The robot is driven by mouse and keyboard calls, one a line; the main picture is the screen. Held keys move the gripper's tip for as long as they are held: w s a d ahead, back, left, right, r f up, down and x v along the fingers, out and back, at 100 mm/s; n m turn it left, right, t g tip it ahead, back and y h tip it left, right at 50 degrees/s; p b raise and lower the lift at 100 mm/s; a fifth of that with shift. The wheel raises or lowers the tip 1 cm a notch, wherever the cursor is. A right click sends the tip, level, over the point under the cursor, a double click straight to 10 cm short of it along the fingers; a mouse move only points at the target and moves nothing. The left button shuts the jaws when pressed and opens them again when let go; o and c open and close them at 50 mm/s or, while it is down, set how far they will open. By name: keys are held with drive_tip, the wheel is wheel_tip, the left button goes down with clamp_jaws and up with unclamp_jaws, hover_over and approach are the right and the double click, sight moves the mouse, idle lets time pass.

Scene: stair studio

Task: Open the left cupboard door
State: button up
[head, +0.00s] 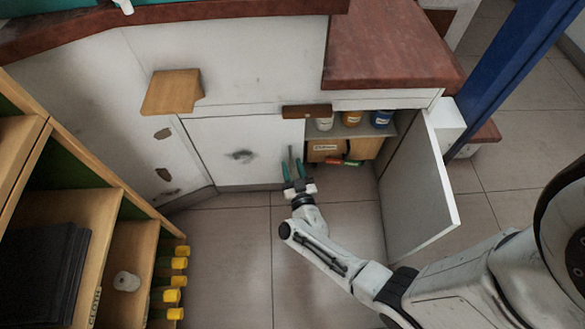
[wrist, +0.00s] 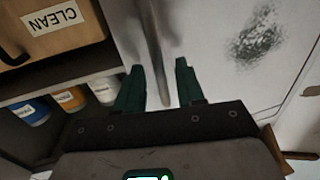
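The left cupboard door (head: 235,148) is a white panel with a dark smudge and looks shut. In the wrist view the door (wrist: 215,45) fills the right side. A thin grey upright handle (wrist: 153,45) runs near the door's edge beside the cupboard opening. My gripper (head: 294,170) is low in front of that edge. In the wrist view my gripper (wrist: 160,78) has its two dark green fingers apart, with the lower end of the handle showing between them. I see no finger closed on it; the depth between fingers and handle is hard to judge.
The right cupboard door (head: 415,190) stands wide open. Inside are several jars (head: 352,118) on a shelf and a box labelled CLEAN (wrist: 60,28). A wooden shelf unit (head: 125,250) stands at the left, and a wooden block (head: 173,91) juts out above. Tiled floor (head: 235,250) is clear in front.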

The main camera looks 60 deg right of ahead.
clamp_jaws()
idle(0.6)
